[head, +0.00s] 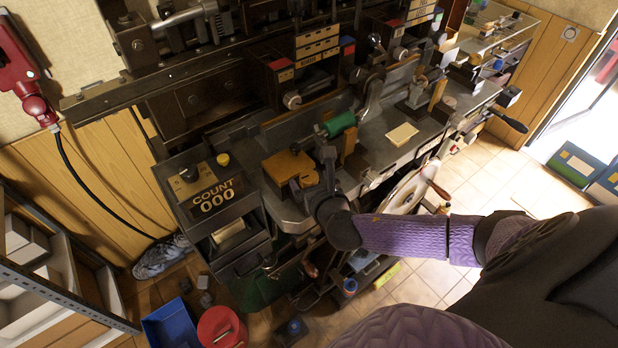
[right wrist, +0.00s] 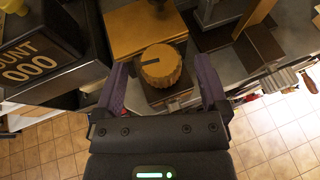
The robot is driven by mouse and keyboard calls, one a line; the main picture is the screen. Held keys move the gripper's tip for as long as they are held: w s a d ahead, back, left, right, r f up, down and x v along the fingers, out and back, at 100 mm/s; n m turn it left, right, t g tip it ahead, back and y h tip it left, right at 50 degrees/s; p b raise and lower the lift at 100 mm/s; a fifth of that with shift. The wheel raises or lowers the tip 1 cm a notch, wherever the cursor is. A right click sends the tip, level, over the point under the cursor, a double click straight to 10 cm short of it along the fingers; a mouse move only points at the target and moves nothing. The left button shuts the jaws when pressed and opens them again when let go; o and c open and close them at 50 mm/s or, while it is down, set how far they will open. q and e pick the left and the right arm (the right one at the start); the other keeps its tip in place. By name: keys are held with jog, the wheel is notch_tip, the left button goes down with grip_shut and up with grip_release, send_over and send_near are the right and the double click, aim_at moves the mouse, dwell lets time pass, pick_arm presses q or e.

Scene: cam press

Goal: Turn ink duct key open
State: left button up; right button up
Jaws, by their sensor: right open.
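The ink duct key looks to be the round yellow knob (right wrist: 160,68) with a fluted rim and a dark slot across its face. The slot runs nearly sideways in the right wrist view. The knob sits at the front of a yellow block (right wrist: 140,28); in the head view the block (head: 284,166) shows beside the counter box. My right gripper (right wrist: 161,66) is open, with one purple finger on each side of the knob and gaps visible between. In the head view my right gripper (head: 325,168) is over the press bed and partly hides the knob. My left gripper is not in view.
A dark counter box reading "COUNT 000" (head: 214,194) stands close left of the knob. A green roller (head: 339,124) and metal levers lie just behind my gripper. A blue bin (head: 170,325) and a red bucket (head: 222,328) stand on the floor.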

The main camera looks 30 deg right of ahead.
jog(key=shift+x, duration=1.1)
grip_shut()
jog(key=shift+a+r+m+g+h+p, duration=0.15)
jog(key=shift+r+m+g+h+p, duration=0.15)
jog(key=shift+m+h+p, duration=0.55)
jog(key=shift+f+m+g+h, duration=0.1)
jog(key=shift+m+g+h, duration=0.2)
jog(key=shift+m+h, duration=0.35)
jog(key=shift+f+m+g+h+p, duration=0.25)
jog(key=shift+m+g+h, duration=0.25)
jog(key=shift+m+h, duration=0.45)
